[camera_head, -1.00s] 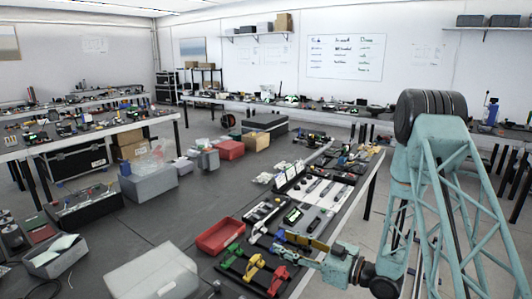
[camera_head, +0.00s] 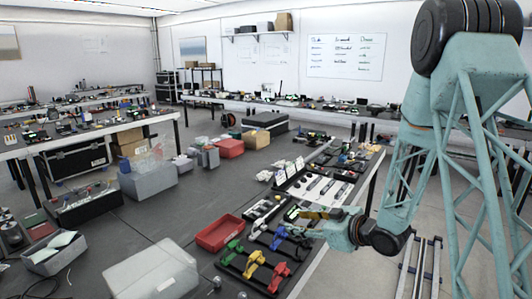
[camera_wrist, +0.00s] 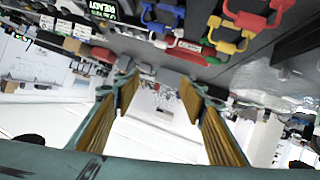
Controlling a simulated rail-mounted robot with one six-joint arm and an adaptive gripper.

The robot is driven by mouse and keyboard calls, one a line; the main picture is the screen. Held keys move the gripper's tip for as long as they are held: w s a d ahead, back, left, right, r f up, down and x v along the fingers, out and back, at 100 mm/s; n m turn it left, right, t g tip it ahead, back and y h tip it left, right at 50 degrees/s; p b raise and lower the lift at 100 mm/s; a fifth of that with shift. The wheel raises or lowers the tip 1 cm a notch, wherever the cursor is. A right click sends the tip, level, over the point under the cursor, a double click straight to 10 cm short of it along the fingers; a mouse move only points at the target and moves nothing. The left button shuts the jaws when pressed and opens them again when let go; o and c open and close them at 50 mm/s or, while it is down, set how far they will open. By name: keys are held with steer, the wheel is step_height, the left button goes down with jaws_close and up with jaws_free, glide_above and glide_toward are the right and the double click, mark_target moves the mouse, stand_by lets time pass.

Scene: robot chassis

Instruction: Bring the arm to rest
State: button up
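My arm reaches in from the right in the head view, its teal lattice link and dark round joint filling the right side. My gripper (camera_head: 308,226) hangs over the near end of the workbench, above and beside the coloured handles. In the wrist view my gripper (camera_wrist: 160,82) has its two yellow-padded fingers spread apart with nothing between them. The yellow handle (camera_head: 255,264), green handle (camera_head: 233,248) and red handle (camera_head: 277,274) sit in a dark holder on the bench. The handles also show upside down at the top of the wrist view, clear of the fingers.
A red bin (camera_head: 219,233) lies left of the handles. Several dark parts lie on a white board (camera_head: 313,189) farther along the bench. A translucent box (camera_head: 150,272) stands at the front. Grey floor is open right of the bench, with metal rails (camera_head: 421,265).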

steer(key=s+d+r+m+g+h+b, duration=0.1)
steer(key=s+d+r+m+h+b, duration=0.4)
steer(key=s+d+r+h, duration=0.7)
steer(key=s+a+r+m+g+y, duration=0.1)
steer(key=s+m, duration=0.1)
steer(key=s, duration=1.2)
steer(key=s+r+m+g+y+b, duration=0.1)
steer(key=s+r+m+g, duration=0.1)
steer(key=s, duration=1.2)
steer(key=s+a+r+m+g+y+b, duration=0.1)
steer(key=s+g, duration=0.1)
steer(key=s, duration=1.2)
steer(key=shift+s+a+r+m, duration=0.2)
steer(key=shift+s+a+m, duration=0.1)
steer(key=shift+a+m, duration=0.1)
steer(key=shift+d, duration=0.1)
